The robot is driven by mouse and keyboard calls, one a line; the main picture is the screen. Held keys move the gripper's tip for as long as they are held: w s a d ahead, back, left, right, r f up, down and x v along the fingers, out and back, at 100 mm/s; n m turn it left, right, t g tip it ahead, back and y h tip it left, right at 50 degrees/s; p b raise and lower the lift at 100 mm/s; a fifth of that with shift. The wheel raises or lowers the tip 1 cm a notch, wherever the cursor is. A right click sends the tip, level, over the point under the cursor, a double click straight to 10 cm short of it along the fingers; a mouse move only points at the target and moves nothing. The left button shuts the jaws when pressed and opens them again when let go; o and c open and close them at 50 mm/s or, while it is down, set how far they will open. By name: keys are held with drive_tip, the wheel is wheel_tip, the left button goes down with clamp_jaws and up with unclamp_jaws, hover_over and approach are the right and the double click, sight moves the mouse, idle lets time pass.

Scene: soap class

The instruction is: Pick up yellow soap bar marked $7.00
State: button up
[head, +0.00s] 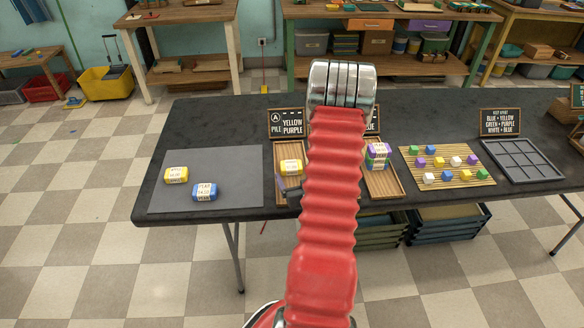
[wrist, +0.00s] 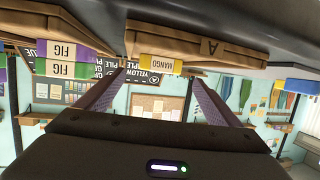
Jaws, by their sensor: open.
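A second yellow bar (head: 176,175) lies on the grey mat (head: 238,166) at the left. Their prices are too small to read. In the wrist view, which is upside down, a yellow bar labelled MANGO (wrist: 160,63) shows between the fingertips in the picture, beyond them. My gripper (wrist: 159,75) is open, its two fingers apart and nothing held. In the head view my red arm hides most of the gripper; a dark part of it shows beside the tray's yellow bar.
A blue bar (head: 204,192) lies on the mat. Small coloured cubes sit on a slatted mat (head: 409,155), beside a dark grid tray (head: 524,160). Signs stand behind the trays.

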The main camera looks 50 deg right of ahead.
sight(292, 168)
drive_tip(key=shift+x, duration=2.6)
drive_tip(key=shift+s+d, duration=0.1)
drive_tip(key=c, duration=1.3)
